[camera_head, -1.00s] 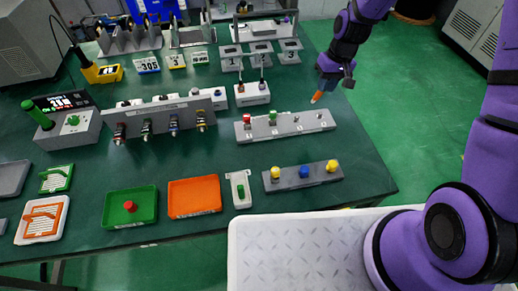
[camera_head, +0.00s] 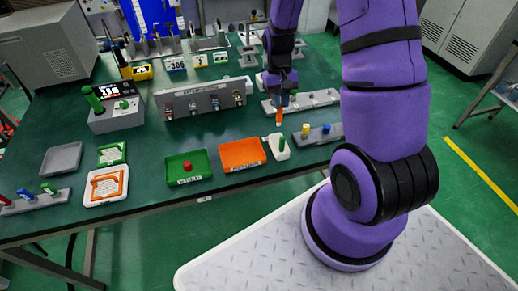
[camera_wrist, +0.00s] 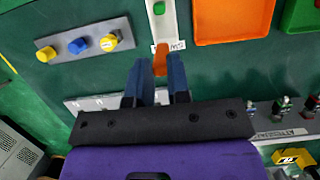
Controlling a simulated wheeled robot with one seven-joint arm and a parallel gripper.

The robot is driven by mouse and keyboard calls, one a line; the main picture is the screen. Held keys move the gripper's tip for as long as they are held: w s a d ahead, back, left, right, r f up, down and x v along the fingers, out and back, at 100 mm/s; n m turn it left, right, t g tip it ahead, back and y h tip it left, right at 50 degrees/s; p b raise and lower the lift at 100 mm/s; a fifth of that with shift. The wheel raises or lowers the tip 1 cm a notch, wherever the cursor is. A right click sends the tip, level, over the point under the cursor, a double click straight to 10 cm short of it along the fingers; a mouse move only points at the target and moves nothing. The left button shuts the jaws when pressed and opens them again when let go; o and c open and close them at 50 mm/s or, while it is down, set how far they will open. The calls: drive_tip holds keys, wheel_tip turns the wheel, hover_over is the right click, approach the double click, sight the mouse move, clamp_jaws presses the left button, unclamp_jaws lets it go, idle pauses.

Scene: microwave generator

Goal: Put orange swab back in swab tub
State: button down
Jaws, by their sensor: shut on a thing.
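My gripper (camera_head: 281,101) is shut on the orange swab (camera_head: 279,117), which points down from the fingers. In the wrist view the swab (camera_wrist: 160,58) sits between the two blue fingers (camera_wrist: 160,75). The swab overlaps the near labelled end of a narrow white tray (camera_wrist: 170,24) in that view; I cannot tell whether they touch. In the head view this white tray (camera_head: 271,153) holds a green piece (camera_head: 282,144) and lies just below the swab. I cannot tell for sure which container is the swab tub.
An orange tray (camera_head: 242,154) and a green tray (camera_head: 188,167) with a red piece lie left of the white tray. A grey block with yellow and blue knobs (camera_head: 318,135) is close on its right. A grey rack (camera_head: 205,100) stands behind.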

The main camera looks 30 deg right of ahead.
hover_over(278, 126)
drive_tip(key=f, duration=0.5)
drive_tip(key=shift+w+d, duration=0.1)
drive_tip(key=shift+w, duration=0.1)
drive_tip(key=shift+d+f, duration=0.1)
drive_tip(key=shift+f, duration=2.25)
drive_tip(key=c, duration=1.1)
unclamp_jaws()
drive_tip(key=shift+f, duration=0.1)
